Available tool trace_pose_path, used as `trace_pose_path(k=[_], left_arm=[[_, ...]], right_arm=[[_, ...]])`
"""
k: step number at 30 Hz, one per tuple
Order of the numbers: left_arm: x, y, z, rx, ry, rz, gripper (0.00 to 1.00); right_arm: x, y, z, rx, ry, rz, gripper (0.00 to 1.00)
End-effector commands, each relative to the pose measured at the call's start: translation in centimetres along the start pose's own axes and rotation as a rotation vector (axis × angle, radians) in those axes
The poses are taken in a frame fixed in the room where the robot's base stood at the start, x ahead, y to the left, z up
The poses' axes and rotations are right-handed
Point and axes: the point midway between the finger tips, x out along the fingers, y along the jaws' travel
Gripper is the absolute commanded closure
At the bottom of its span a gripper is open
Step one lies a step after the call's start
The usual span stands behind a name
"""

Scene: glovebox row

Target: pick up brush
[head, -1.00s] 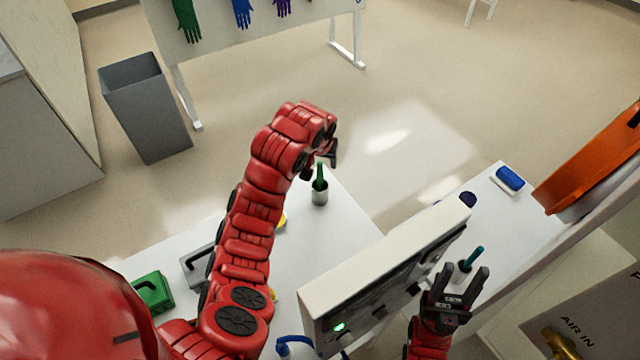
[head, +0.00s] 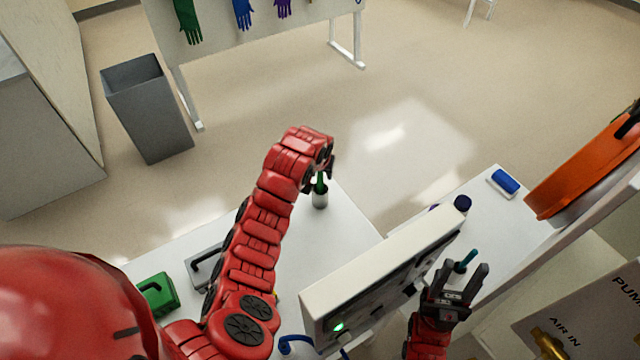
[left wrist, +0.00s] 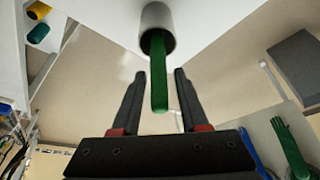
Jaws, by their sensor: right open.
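The brush shows as a green handle (head: 320,184) standing in a small grey cup (head: 320,199) at the far edge of the white table. Its lower end is hidden in the cup. My left gripper (head: 326,172) is right at the top of the handle, partly hidden by its own wrist. In the left wrist view the fingers of my left gripper (left wrist: 159,100) are apart, with the green handle (left wrist: 159,80) in line between them. I cannot tell whether they touch it. My right gripper (head: 464,276) is open and empty, beside a teal handle (head: 466,260).
A white instrument box (head: 385,275) with a green light stands between my arms. A blue eraser-like block (head: 506,182) and an orange ring (head: 575,170) are at right. A grey bin (head: 148,110) stands on the floor.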

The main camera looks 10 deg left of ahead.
Motion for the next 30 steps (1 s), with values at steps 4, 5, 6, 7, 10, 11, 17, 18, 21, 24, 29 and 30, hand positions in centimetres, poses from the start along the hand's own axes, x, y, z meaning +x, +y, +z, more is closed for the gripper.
trace_pose_path(k=[4, 5, 6, 7, 10, 11, 17, 18, 21, 24, 29, 30], left_arm=[[0.0, 0.0, 0.0, 0.0, 0.0, 0.0, 0.85], [0.0, 0.0, 0.0, 0.0, -0.001, 0.0, 0.9], [0.0, 0.0, 0.0, 0.0, -0.001, 0.0, 0.98], [0.0, 0.0, 0.0, -0.001, -0.001, 0.0, 1.0], [0.0, 0.0, 0.0, 0.0, -0.001, 0.0, 1.0], [0.0, 0.0, 0.0, -0.001, -0.001, 0.0, 1.0], [0.0, 0.0, 0.0, -0.001, -0.001, 0.0, 1.0], [0.0, 0.0, 0.0, -0.001, -0.001, 0.0, 1.0], [-0.2, 0.0, -0.1, -0.001, 0.0, 0.0, 1.0], [-0.8, 0.0, -0.4, -0.002, 0.002, 0.001, 1.0], [-2.9, 0.0, -1.4, -0.001, 0.008, 0.002, 1.0], [-3.6, 0.0, -1.7, -0.001, 0.006, 0.002, 1.0]], right_arm=[[0.0, 0.0, 0.0, 0.0, 0.0, 0.0, 0.5], [0.0, 0.0, 0.0, 0.0, 0.0, 0.0, 0.5], [0.0, 0.0, 0.0, 0.0, 0.0, 0.0, 0.5], [0.0, 0.0, 0.0, 0.0, 0.0, 0.0, 0.5], [0.0, 0.0, 0.0, 0.0, 0.0, 0.0, 0.5], [0.0, 0.0, 0.0, 0.0, 0.0, 0.0, 0.5], [0.0, 0.0, 0.0, 0.0, 0.0, 0.0, 0.5], [0.0, 0.0, 0.0, 0.0, 0.0, 0.0, 0.5], [-0.2, 0.0, 0.0, 0.0, 0.0, 0.0, 0.5], [-0.8, 0.0, 0.1, 0.0, 0.0, 0.0, 0.5], [-2.2, -0.1, 0.4, 0.0, 0.0, 0.0, 0.5], [-2.6, -0.1, 0.5, 0.0, 0.0, 0.0, 0.5]])
